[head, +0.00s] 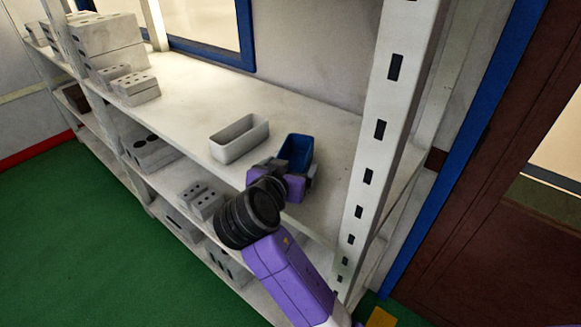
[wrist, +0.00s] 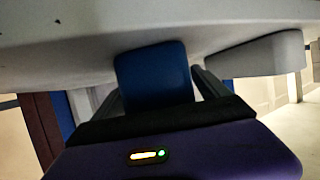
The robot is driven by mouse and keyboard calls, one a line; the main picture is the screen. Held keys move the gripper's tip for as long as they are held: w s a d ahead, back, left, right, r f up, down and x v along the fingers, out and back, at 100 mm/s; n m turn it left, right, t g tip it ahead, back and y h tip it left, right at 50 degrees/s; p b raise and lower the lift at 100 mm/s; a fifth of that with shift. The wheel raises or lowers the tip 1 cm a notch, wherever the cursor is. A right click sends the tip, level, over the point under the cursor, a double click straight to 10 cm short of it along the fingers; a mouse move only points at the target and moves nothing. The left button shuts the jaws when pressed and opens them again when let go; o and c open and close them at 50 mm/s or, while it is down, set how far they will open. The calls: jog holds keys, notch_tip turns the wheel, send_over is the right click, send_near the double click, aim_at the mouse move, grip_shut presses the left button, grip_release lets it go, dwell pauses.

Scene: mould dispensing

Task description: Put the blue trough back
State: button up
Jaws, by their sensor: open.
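The blue trough (head: 296,150) stands on the upper shelf, to the right of a white trough (head: 226,150). My gripper (head: 291,168) is at its near end, with the jaws open and a finger on either side. In the wrist view the blue trough (wrist: 155,72) shows between the two dark fingers of my gripper (wrist: 158,88). Whether the fingers touch its sides cannot be told. The lower near part of the trough is hidden behind my gripper in the head view.
The shelf board (head: 190,95) is clear to the left of the white trough. Several grey blocks (head: 135,88) are stacked farther left. A slotted white upright (head: 380,130) stands close on the right. Lower shelves hold more blocks (head: 150,150).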

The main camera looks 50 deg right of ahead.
jog(key=b+v, duration=0.1)
jog(key=v, duration=1)
jog(key=shift+a+b, duration=0.2)
jog(key=shift+b, duration=0.1)
jog(key=shift+s, duration=0.1)
